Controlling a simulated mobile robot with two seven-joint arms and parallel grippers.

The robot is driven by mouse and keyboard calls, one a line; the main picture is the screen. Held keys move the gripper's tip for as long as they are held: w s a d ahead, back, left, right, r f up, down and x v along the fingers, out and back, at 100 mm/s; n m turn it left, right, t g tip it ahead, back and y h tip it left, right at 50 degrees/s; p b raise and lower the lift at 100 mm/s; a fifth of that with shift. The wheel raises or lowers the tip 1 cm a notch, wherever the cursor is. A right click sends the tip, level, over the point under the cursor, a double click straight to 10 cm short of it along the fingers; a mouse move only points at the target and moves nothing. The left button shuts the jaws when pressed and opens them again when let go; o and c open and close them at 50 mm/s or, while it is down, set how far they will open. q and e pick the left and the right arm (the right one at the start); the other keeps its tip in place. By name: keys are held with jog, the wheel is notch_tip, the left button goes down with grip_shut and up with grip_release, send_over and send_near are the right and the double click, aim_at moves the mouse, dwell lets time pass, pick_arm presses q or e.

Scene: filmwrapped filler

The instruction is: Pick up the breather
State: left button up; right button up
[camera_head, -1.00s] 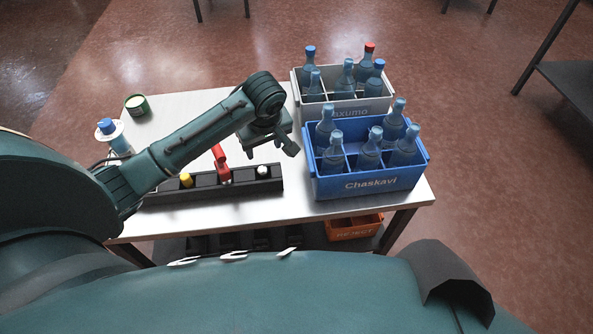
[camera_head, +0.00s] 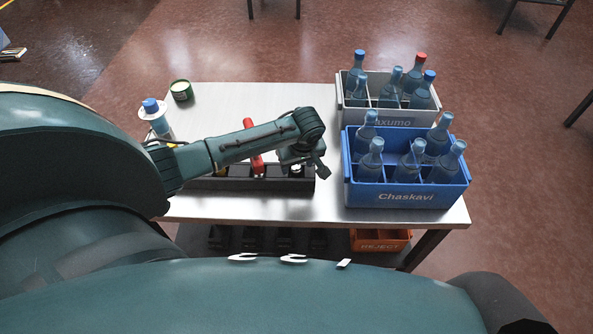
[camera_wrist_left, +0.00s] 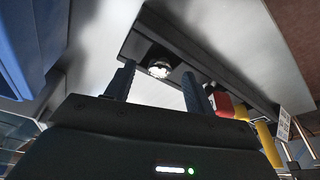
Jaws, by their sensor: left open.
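A black rack (camera_head: 224,183) lies along the front of the metal table. A small white-topped piece (camera_head: 296,169) sits in its right end; I cannot tell for certain that this is the breather. A red tool (camera_head: 254,150) and a yellow piece (camera_head: 171,172), mostly behind my arm, are further left in the rack. My left gripper (camera_head: 309,163) is over the rack's right end, pointing down. In the left wrist view the open gripper (camera_wrist_left: 158,72) has the white-topped piece (camera_wrist_left: 159,69) showing between its fingertips, with nothing held. My right gripper is out of view.
A blue Chaskavi crate (camera_head: 405,196) of bottles stands right of the gripper, a grey crate (camera_head: 392,117) of bottles behind it. A blue-capped bottle (camera_head: 155,118) and green tin (camera_head: 181,90) are at the back left. An orange reject bin (camera_head: 380,241) is below. The table's back middle is clear.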

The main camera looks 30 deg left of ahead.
pick_arm(q)
jog(key=shift+a+f, duration=0.1)
jog(key=shift+f, duration=0.35)
jog(key=c, duration=1.1)
